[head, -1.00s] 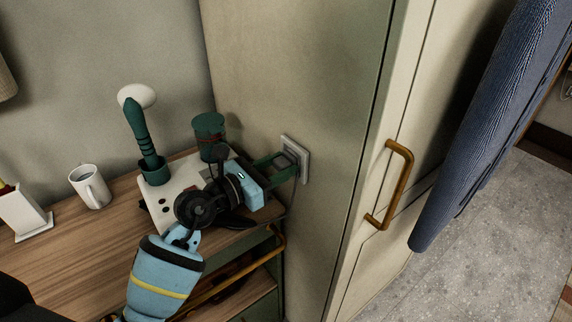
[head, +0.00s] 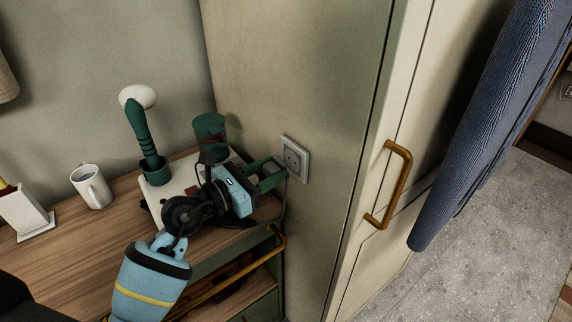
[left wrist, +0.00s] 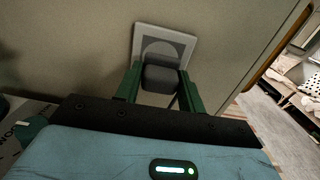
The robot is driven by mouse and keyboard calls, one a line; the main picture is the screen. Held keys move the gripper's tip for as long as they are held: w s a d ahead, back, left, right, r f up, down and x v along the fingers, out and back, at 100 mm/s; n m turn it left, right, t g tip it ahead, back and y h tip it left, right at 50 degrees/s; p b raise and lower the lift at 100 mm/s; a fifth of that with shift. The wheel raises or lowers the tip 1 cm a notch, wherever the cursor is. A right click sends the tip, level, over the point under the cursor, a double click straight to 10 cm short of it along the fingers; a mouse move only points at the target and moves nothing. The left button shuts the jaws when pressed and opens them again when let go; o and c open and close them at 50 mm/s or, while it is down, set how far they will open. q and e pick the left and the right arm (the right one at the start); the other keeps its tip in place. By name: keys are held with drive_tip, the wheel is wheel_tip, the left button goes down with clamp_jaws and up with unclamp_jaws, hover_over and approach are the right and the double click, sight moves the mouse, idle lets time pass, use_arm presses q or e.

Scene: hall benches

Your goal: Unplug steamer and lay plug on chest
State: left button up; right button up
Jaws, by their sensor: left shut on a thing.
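In the left wrist view the plug (left wrist: 161,79) sits between the two fingers in front of the socket (left wrist: 163,41). The steamer (head: 158,196) has a white base and a green wand with a white head. It stands on the wooden-topped chest (head: 62,234), partly hidden by my left arm. My right gripper is not in view.
A white mug (head: 91,187) and a white holder (head: 26,214) stand on the chest, left of the steamer. A green cylinder (head: 209,129) stands behind. A cabinet with a brass handle (head: 389,184) is at the right. Bare wood lies at the chest's front left.

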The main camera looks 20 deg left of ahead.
sight(267, 173)
use_arm(q)
drive_tip(key=shift+v, duration=1.65)
